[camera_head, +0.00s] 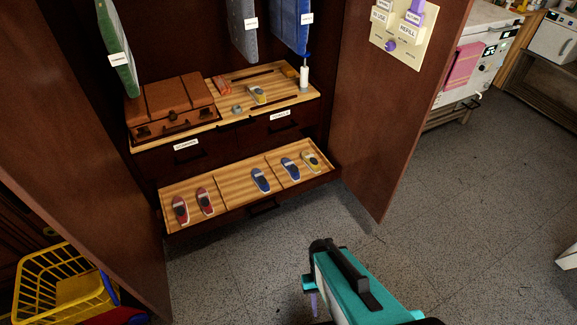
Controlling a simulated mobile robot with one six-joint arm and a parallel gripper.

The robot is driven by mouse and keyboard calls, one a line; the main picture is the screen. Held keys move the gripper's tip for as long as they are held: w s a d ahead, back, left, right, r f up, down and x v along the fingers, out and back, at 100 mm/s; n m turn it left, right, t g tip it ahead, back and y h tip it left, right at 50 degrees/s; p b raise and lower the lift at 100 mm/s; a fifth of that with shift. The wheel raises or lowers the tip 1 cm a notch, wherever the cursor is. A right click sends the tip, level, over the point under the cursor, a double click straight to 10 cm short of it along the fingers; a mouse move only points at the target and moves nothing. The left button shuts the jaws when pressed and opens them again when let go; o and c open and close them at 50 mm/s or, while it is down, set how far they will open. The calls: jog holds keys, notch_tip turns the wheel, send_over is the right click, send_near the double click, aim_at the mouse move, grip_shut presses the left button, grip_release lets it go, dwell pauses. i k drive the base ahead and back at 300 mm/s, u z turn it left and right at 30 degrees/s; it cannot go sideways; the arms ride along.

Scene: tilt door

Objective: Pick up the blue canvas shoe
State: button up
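Two blue shoes lie in the pulled-out lower drawer (236,201) of the wardrobe. One blue shoe (260,180) is in the middle compartment, and the other blue shoe (290,169) is in the right compartment. Both have pale parts; I cannot tell their material. My gripper (313,301) is at the lower middle, at the end of my teal and black arm. In the picture it is below and to the right of the shoes, apart from them. Its fingers are mostly hidden, so its opening does not show.
Two red shoes (205,201) lie in the left compartment, and a yellow-grey shoe (312,160) beside the right blue one. A brown case (168,103) rests above. Open doors (396,120) flank the wardrobe. A yellow basket (60,285) stands lower left.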

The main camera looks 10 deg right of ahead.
aim_at(288, 165)
jog(key=i, duration=0.65)
jog(key=z, duration=0.05)
jog(key=k, duration=0.25)
jog(key=u, duration=2.85)
